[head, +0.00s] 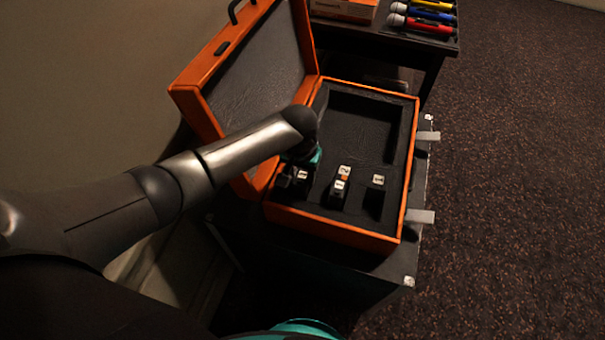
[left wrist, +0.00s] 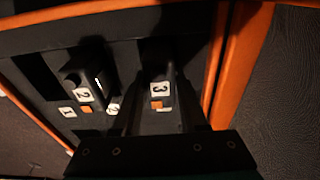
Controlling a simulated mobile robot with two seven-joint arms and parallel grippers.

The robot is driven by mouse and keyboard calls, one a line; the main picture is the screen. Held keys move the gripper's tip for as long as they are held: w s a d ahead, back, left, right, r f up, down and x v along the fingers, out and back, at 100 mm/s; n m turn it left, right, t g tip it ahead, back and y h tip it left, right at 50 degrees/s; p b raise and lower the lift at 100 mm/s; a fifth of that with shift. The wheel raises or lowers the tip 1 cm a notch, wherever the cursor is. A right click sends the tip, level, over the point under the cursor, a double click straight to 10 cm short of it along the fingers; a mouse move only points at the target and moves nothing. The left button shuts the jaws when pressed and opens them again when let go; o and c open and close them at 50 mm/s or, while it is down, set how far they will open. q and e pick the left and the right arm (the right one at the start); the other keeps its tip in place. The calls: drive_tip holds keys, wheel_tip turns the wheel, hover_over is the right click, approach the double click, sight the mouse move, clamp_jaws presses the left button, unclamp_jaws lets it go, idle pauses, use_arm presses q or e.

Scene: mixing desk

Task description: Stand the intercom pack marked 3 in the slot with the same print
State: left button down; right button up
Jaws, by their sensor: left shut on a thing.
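My left gripper (head: 296,170) reaches into the open orange case and is shut on intercom pack 3 (left wrist: 160,89), a dark block with a white "3" label and an orange square. Pack 3 is upright at the left end of the slot row, its top about level with pack 2's. The print beside its slot is mostly hidden, and I cannot tell how deep the pack sits. Pack 2 (left wrist: 84,93) stands in the middle slot; its label also shows in the head view (head: 340,185). The right gripper is not in view.
The slot printed 1 (head: 375,201) is empty. The orange case (head: 331,229) rests on a dark stand, its lid (head: 262,80) open at the left. A dark table (head: 375,31) behind holds coloured microphones (head: 425,24) and a box (head: 345,9).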

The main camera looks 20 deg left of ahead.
use_arm(q)
drive_tip(key=shift+c, duration=1.8)
unclamp_jaws()
wheel_tip(320, 180, up, 15)
drive_tip(key=s+p, duration=0.1)
drive_tip(key=p, duration=0.4)
drive_tip(key=shift+s, duration=0.4)
